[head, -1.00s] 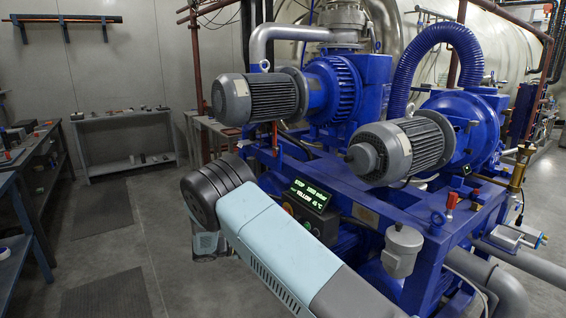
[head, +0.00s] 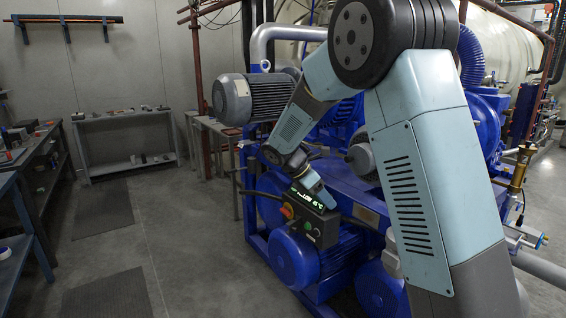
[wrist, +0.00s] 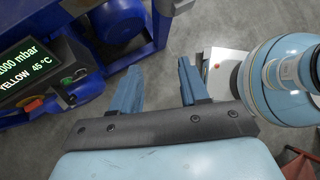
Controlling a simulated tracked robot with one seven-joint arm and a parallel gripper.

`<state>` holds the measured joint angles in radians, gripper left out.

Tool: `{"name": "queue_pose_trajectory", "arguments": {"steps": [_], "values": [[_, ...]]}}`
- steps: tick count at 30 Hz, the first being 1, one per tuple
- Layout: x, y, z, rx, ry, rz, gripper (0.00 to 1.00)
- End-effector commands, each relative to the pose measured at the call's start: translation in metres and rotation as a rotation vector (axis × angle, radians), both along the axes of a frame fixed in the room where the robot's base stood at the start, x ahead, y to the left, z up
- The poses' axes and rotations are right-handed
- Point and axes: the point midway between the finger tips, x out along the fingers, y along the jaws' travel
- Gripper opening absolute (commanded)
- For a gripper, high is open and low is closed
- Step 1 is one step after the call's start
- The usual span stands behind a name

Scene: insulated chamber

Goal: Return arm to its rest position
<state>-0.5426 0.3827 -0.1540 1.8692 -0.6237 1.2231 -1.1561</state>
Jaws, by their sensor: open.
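My arm (head: 415,180) rises from the lower right to a high elbow at the top of the head view, then bends down and left. Its wrist hangs in front of the blue pump machine. My gripper (wrist: 160,85) shows two light-blue fingers set well apart in the wrist view, with nothing between them but grey floor. In the head view the hand (head: 312,186) appears just in front of or above the control box, partly covering its display. I cannot tell the exact gap there.
The control box (head: 308,218) has a green-lit display, also visible in the wrist view (wrist: 28,67). Blue pumps and a grey motor (head: 245,99) stand close behind the arm. A grey bench (head: 125,122) and dark workbenches are at left. Floor (head: 190,230) left of the machine is clear.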

Motion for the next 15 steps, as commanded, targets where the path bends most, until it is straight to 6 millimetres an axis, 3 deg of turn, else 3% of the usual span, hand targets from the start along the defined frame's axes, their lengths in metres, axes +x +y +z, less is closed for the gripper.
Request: {"name": "queue_pose_trajectory", "arguments": {"steps": [6, 15], "values": [[-0.039, -0.034, 0.041, 0.147, -0.151, -0.218, 0.45], [-0.099, -0.071, 0.083, 0.334, -0.347, -0.525, 0.45]]}}
